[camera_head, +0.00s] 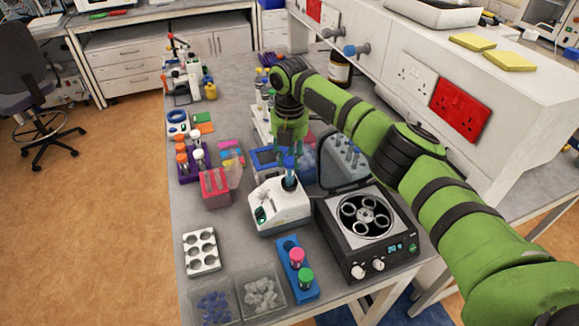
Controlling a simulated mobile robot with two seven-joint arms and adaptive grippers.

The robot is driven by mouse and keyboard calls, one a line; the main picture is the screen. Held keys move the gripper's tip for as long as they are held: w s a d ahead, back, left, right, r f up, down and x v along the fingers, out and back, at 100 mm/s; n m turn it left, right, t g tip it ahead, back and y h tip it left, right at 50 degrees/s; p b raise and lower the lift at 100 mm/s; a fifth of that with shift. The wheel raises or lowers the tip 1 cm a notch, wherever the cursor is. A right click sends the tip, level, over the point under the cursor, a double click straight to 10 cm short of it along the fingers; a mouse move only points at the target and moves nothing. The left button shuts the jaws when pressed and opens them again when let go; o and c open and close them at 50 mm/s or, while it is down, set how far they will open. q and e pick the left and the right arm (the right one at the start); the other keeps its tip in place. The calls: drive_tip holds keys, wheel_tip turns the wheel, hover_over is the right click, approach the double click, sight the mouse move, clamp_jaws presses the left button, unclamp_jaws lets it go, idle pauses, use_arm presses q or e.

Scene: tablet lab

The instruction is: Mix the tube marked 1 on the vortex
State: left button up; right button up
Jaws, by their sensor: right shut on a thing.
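The vortex mixer (279,213) is the small white device in the middle of the bench, with a dark cup on top. My right gripper (289,150) points down above it, shut on a blue tube (289,169). The tube is upright, and its lower end is at the vortex cup; I cannot tell whether it touches. The number on the tube is too small to read, and the fingers cover its upper part. My left gripper is not in view.
A centrifuge (332,226) with an open lid stands right of the vortex. In front are a blue rack (284,246) with pink-capped and green-capped tubes, a white holder (191,241) and clear bins. A pink box (215,188) stands to the left. My right arm spans the right side.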

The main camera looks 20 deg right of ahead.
drive_tip(key=shift+r, duration=2.5)
drive_tip(key=shift+c, duration=0.4)
